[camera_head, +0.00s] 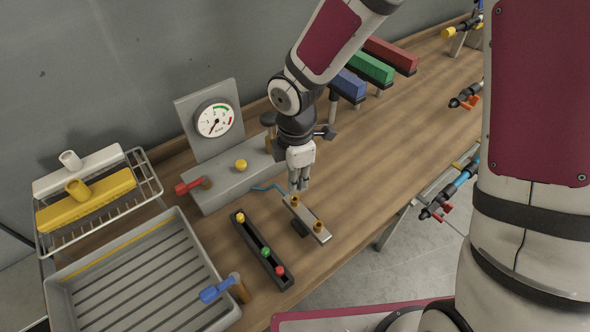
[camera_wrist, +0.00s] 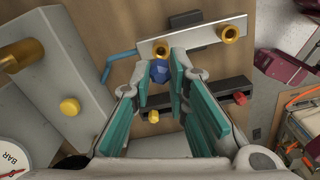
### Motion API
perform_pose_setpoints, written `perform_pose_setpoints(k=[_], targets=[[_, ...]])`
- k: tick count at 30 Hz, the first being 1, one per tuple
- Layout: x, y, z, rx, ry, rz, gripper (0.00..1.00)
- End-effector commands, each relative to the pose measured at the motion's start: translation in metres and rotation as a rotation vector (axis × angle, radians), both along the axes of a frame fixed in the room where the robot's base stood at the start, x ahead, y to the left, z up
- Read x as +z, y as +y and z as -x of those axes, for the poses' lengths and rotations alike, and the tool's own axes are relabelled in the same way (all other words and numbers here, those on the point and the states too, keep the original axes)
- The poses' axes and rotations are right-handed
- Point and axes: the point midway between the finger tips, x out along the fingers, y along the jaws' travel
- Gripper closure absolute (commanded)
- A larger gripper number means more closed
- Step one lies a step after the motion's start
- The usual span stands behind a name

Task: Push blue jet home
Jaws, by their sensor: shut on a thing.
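The blue jet (camera_wrist: 159,71) is a small faceted blue piece between my fingertips in the wrist view. The plate carries two brass fittings; one (camera_wrist: 161,47) appears right beside the blue jet, and the other (camera_wrist: 235,27) is empty-looking and clear of my gripper. Whether the jet touches or enters the first fitting I cannot tell. In the head view my fingers hide the jet.
A dark rack (camera_head: 262,249) with yellow, green and red jets lies left of the plate. A grey gauge box (camera_head: 225,180) with a red lever and yellow knob stands behind. A ribbed grey tray (camera_head: 150,285) is at left. Open tabletop (camera_head: 380,130) lies to the right.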

Motion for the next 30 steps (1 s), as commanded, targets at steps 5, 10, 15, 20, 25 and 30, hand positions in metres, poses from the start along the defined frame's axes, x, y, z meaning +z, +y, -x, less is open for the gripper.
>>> perform_pose_setpoints(k=[5,10,15,20,25,30], targets=[[-0.014,0.0,-0.001,-0.001,0.0,0.0,0.98],[-0.019,0.0,-0.001,-0.001,0.0,0.0,0.98],[-0.019,0.0,0.0,-0.007,0.001,-0.001,0.98],[-0.019,0.0,0.0,-0.007,0.001,-0.001,0.98],[-0.019,0.0,0.0,-0.007,0.001,-0.001,0.98],[-0.019,0.0,0.0,-0.007,0.001,-0.001,0.98]])
